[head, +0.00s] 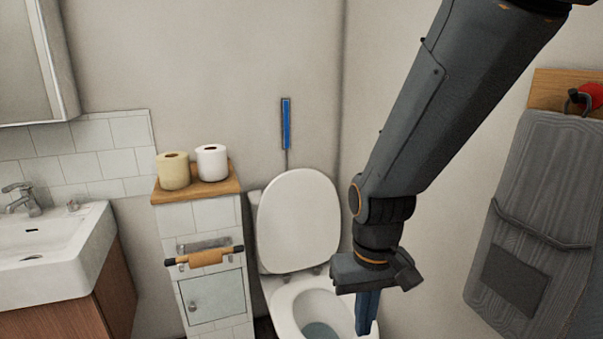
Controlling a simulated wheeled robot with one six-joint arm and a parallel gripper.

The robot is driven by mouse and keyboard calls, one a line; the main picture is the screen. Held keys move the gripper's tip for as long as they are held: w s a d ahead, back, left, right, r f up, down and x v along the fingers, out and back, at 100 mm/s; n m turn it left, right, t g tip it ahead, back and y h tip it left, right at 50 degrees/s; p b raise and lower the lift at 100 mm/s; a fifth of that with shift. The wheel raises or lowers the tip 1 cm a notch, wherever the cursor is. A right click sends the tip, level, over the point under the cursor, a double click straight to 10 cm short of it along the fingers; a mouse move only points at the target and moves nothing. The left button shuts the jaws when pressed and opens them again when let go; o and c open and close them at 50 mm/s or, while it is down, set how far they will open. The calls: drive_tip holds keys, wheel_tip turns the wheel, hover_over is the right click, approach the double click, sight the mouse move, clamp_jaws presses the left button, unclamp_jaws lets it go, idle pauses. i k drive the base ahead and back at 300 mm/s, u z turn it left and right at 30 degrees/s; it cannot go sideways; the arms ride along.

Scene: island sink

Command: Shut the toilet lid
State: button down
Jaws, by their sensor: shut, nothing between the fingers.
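The toilet lid (298,222) is white and oval and stands raised, leaning back at the rear of the toilet. The white toilet bowl (283,305) below it is uncovered, with water showing inside. The bowl's front is cut off by the bottom edge of the head view. My gripper (367,318) points down over the right side of the bowl, in front and to the right of the lid. Its blue fingers are together and hold nothing. It appears apart from the lid. Whether it touches the bowl's rim I cannot tell.
A tiled cabinet (211,262) with a wooden top, two paper rolls (212,162) and a roll holder (205,258) stands left of the toilet. A sink (50,255) is further left. A grey towel (535,220) hangs on the right wall.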

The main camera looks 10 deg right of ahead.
sight(299, 217)
drive_tip(key=u, duration=0.25)
drive_tip(key=i, duration=1.1)
drive_tip(key=z, duration=0.3)
